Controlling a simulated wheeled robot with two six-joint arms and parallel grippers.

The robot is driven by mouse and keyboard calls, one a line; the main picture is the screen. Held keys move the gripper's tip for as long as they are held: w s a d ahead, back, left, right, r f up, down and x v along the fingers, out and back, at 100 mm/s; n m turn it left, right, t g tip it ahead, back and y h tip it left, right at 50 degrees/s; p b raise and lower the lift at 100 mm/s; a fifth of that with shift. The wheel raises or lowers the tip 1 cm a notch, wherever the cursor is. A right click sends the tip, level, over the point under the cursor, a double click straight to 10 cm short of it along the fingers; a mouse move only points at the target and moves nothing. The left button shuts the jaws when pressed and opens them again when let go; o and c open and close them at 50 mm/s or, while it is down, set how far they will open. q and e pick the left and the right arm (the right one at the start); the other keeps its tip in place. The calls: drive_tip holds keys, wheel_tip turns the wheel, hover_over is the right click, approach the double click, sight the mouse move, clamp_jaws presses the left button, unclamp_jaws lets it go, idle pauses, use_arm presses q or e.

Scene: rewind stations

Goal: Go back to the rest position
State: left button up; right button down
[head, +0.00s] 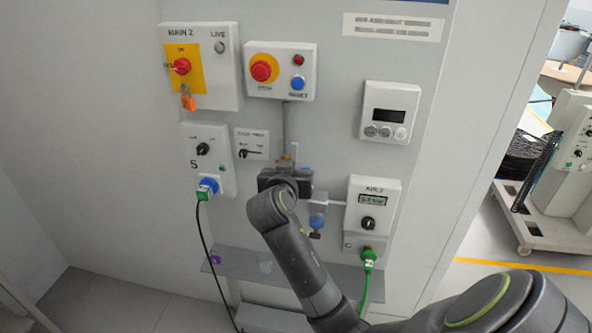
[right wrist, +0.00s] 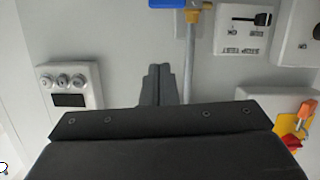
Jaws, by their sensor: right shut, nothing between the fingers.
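My right gripper (head: 286,181) is in front of the panel wall, below the box with the red emergency button, and my arm reaches up to it from the lower right. In the right wrist view its two dark fingers (right wrist: 158,85) are together with nothing between them. They lie beside a grey vertical pipe (right wrist: 190,60) in the picture; I cannot tell whether they touch anything. My left gripper is in neither view.
The panel carries the MAIN 2 switch box (head: 226,85) with an orange padlock (head: 188,102), an emergency button box (head: 305,82), a display box (head: 391,96) and a gauge box (head: 388,193). Black (head: 207,240) and green (head: 366,290) cables hang below. A shelf (head: 335,275) juts out low.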

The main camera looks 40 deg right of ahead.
wheel_tip(320, 180, down, 24)
drive_tip(key=w+a+n+g+y+b, duration=0.1)
drive_tip(key=n+y+b, duration=0.1)
drive_tip(key=n+y, duration=0.3)
drive_tip(key=s+a+f+n+g+y, duration=0.1)
drive_tip(key=s+f, duration=0.3)
drive_tip(key=f, duration=0.5)
drive_tip(key=s+f+n+g+y, duration=0.1)
drive_tip(key=s+f+n, duration=0.15)
drive_tip(key=f, duration=0.65)
drive_tip(key=s+a+f+g+y+b, duration=0.1)
drive_tip(key=s+f+g, duration=0.1)
drive_tip(key=s+f, duration=1.15)
drive_tip(key=s+a+f+g+y+b, duration=0.1)
drive_tip(key=s+f+g+y+b, duration=0.15)
drive_tip(key=s+f, duration=1.05)
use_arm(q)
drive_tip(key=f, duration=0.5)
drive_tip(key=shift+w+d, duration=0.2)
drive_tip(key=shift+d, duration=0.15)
use_arm(e)
drive_tip(key=s+g, duration=0.1)
drive_tip(key=s, duration=1.5)
drive_tip(key=shift+s+a+f+m+g, duration=0.2)
drive_tip(key=shift+a+m+g, duration=0.15)
drive_tip(key=shift+a, duration=0.1)
